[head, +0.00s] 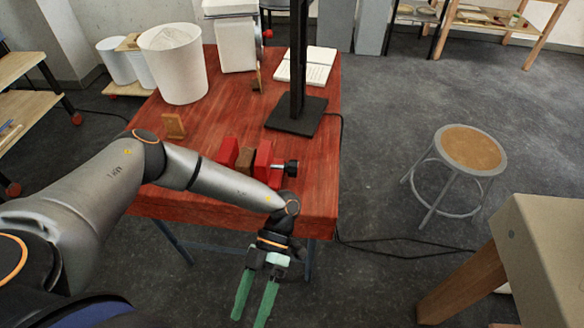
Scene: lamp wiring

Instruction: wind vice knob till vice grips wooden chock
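A red vice (263,156) stands near the front right of the red table, partly hidden behind my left arm. A brown wooden chock (245,159) sits between its two red jaws; whether both jaws touch it is too small to tell. The black vice knob (291,168) sticks out on the right side, on a thin metal screw. My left gripper (253,305) has green fingers and hangs in front of the table's front edge, below and apart from the knob. Its fingers are parted with nothing between them. My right gripper is not in view.
The red table (315,185) also holds a black lamp stand (296,117), a small wooden piece (174,126), a white bin (175,65) and an open book (314,68). A stool (470,148) and a pale-topped bench (550,240) stand to the right. Floor between is clear except for a cable.

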